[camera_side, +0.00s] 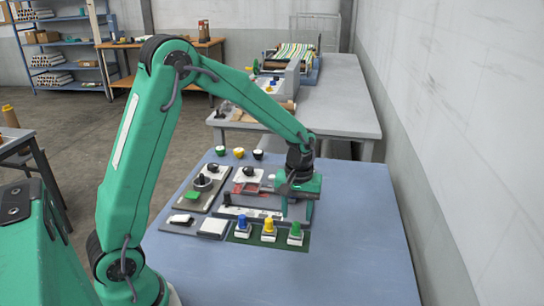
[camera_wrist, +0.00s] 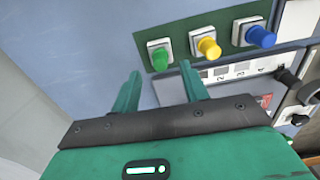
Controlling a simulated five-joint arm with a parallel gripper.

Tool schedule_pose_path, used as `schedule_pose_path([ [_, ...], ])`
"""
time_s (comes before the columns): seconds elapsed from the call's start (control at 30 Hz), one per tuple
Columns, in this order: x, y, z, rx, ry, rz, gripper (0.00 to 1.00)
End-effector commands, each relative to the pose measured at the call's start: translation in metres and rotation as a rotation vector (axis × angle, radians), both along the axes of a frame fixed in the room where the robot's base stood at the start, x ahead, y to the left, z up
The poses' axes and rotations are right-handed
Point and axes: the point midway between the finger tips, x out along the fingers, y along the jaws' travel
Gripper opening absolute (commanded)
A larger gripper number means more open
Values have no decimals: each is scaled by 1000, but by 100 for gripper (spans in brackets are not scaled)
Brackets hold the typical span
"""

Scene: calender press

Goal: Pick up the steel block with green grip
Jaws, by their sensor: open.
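The steel block with green grip (camera_side: 295,234) stands upright at the right end of a green mat (camera_side: 248,241) in the side view. In the wrist view the same block (camera_wrist: 160,54) lies just beyond my fingertips, in line with the gap between them. My gripper (camera_side: 297,212) is open and empty, beside and behind the block in the side view. Its two green fingers also show spread apart in the wrist view (camera_wrist: 160,78). I cannot tell the exact height of the fingertips above the table.
A block with yellow grip (camera_side: 268,231) and one with blue grip (camera_side: 241,228) stand in a row beside it on the mat. Panels with knobs and a numbered strip (camera_wrist: 235,69) lie close by. The blue tabletop (camera_side: 350,235) is clear at the right.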

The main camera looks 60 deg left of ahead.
Motion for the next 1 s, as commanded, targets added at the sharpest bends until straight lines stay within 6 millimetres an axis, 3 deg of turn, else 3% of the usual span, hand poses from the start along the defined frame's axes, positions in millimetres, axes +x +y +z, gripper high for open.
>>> schedule_pose_path([
  [0.17, 0, 0, -7, -1, 1, 0, 45],
  [0.6, 1, 1, -50, 0, 1, 0, 45],
  [1.0, 2, 1, -52, 0, -1, 0, 45],
])
